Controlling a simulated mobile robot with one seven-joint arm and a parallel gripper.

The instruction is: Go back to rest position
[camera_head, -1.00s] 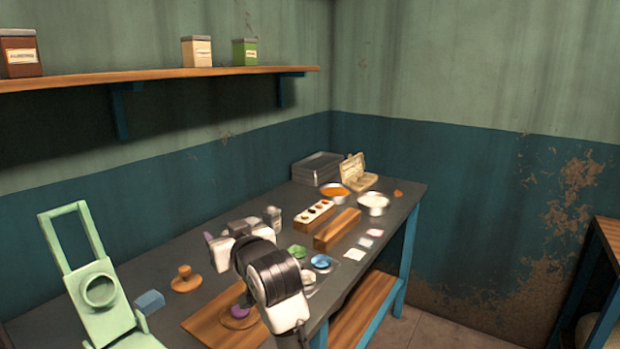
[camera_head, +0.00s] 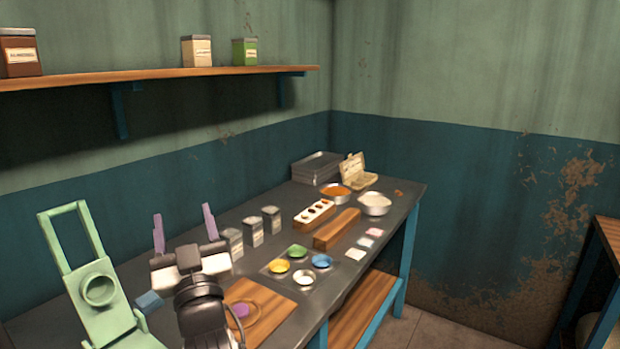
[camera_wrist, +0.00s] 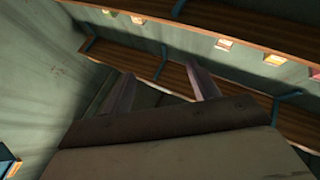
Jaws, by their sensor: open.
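My gripper (camera_head: 184,230) is raised above the left part of the dark table (camera_head: 255,215). Its two purple fingers point up and stand wide apart with nothing between them. In the wrist view, the gripper (camera_wrist: 160,92) is also open and empty, with the wall and shelves beyond it. My arm hides part of the table and of the wooden board (camera_head: 265,300), on which a purple thing (camera_head: 240,310) lies.
A green press-like device (camera_head: 98,290) stands at the left. Three metal tins (camera_head: 253,232), several coloured bowls (camera_head: 298,251), a wooden block (camera_head: 337,229) and metal bowls (camera_head: 374,204) stand on the table. A wall shelf (camera_head: 200,73) holds jars. Space above the table is clear.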

